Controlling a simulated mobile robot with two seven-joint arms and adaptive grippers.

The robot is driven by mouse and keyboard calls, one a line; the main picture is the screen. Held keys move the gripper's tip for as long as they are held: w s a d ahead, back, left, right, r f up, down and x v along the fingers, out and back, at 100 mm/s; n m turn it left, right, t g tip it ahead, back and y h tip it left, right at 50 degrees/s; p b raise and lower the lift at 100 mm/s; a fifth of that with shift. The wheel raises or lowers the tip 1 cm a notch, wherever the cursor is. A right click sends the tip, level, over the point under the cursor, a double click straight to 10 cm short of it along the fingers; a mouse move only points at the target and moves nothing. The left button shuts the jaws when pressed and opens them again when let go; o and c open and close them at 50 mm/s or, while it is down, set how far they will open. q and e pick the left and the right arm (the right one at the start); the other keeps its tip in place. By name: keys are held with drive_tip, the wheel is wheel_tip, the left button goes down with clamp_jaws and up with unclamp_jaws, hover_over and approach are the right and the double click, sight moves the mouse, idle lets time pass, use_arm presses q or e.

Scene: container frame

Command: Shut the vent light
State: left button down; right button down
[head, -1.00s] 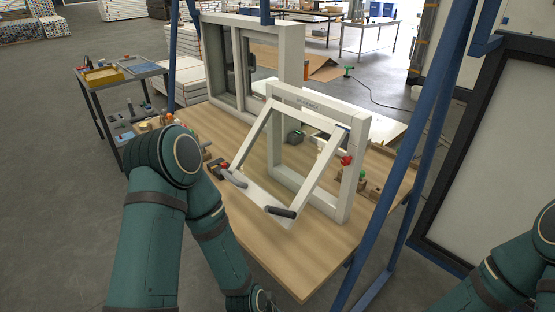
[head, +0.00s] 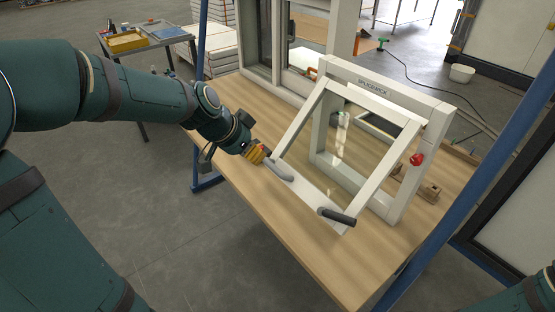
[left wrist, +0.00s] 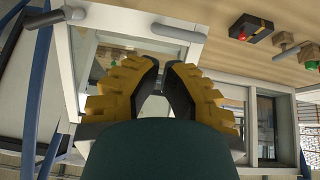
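The vent light is a white sash (head: 318,203) tilted out of its white frame (head: 430,110), its lower edge standing towards me and its upper part near the frame. A grey handle (head: 278,170) and a black handle (head: 337,216) sit on its lower rail. A red knob (head: 416,159) is on the frame's right post. My left gripper (head: 262,154), yellow-fingered, is just left of the grey handle, apparently empty. In the left wrist view, its fingers (left wrist: 164,66) have a narrow gap and point towards the rail and grey handle (left wrist: 178,33); contact is unclear. My right gripper is out of view.
The wooden bench (head: 300,250) is clear in front of the sash. A larger white window (head: 262,45) stands behind to the left. A blue post (head: 470,190) rises at the right. Small wooden blocks (head: 428,191) lie behind the frame.

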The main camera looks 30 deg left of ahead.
sight(277, 173)
use_arm(q)
drive_tip(key=b+x, duration=0.1)
drive_tip(key=x, duration=0.5)
drive_tip(key=w+b+x, duration=0.1)
drive_tip(key=x, duration=0.5)
drive_tip(key=shift+a+r, duration=0.2)
drive_tip(key=shift+b, duration=0.3)
